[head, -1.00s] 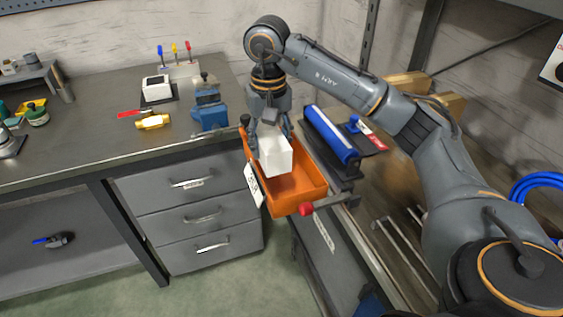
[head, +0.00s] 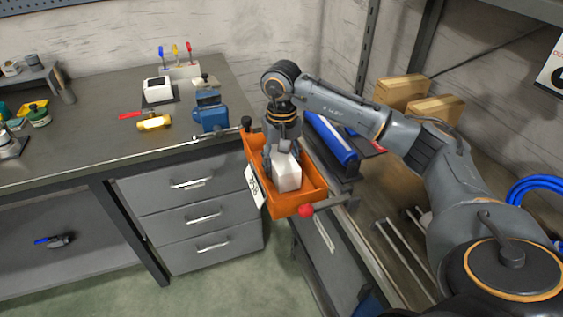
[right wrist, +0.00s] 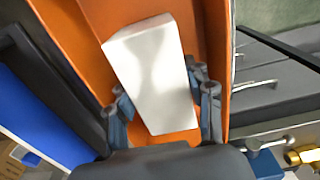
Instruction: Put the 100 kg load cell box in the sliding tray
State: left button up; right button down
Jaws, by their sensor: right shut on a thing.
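The load cell box is a plain white box (head: 287,172), held inside the orange sliding tray (head: 310,187), with its lower part below the tray's rim. I cannot read a mark on it. The right wrist view also shows the white box (right wrist: 150,75) between the fingers, with the orange tray (right wrist: 75,40) around it. My right gripper (head: 279,160) points down into the tray and is shut on the box. Whether the box touches the tray floor cannot be told. My left gripper is not in view.
The tray has a white label (head: 254,185) and a red knob (head: 306,210). A blue vise (head: 210,115) stands on the bench to the left. A blue roll (head: 332,138) lies just right of the tray. Grey drawers (head: 190,185) are below the bench.

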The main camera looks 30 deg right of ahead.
aim_at(281, 157)
jog(key=shift+f, duration=0.15)
jog(key=c, duration=0.5)
grip_release()
notch_tip(281, 157, up, 12)
jog(key=shift+r, duration=0.2)
